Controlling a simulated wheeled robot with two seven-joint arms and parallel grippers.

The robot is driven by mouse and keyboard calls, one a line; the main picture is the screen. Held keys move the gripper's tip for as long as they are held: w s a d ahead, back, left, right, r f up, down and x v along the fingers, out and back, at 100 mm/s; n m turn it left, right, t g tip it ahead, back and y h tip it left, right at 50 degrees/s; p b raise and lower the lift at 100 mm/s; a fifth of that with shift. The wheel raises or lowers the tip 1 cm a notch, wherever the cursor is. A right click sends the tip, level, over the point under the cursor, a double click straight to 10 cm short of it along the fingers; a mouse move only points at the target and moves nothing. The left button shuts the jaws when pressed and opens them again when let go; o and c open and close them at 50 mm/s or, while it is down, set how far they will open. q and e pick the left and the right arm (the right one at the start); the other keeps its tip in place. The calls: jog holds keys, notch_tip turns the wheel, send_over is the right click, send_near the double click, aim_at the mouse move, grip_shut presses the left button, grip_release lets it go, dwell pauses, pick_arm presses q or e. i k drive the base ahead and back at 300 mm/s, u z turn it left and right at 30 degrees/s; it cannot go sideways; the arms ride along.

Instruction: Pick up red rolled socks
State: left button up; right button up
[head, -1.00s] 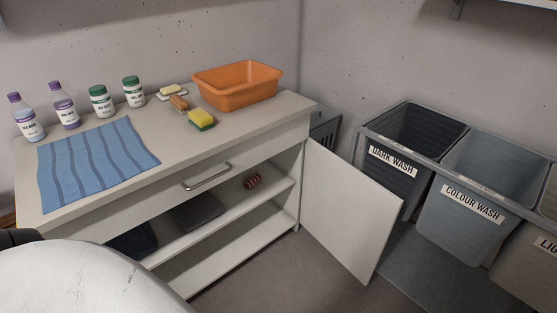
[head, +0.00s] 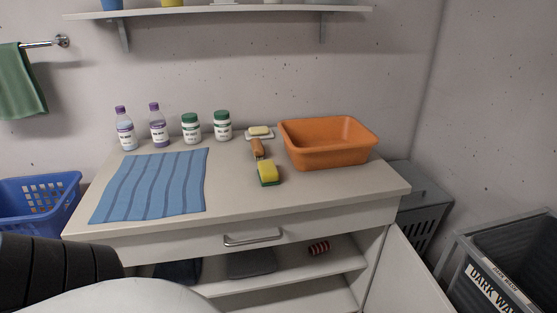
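The red rolled socks (head: 319,248), red with pale stripes, lie on the upper inner shelf (head: 341,262) of the white cabinet, toward its right side and below the drawer. They are in plain sight through the open front. Neither gripper shows in the head view. A dark ribbed part and a white rounded part at the lower left belong to my own body.
The cabinet door (head: 397,280) stands open at the right. Dark folded cloths (head: 250,263) share the shelf. The countertop holds bottles, a striped blue cloth (head: 150,185), a sponge (head: 268,173) and an orange basin (head: 328,143). The dark wash bin (head: 510,262) stands far right.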

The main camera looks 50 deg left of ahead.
aim_at(325, 246)
jog(key=u, duration=2.05)
jog(key=i, duration=1)
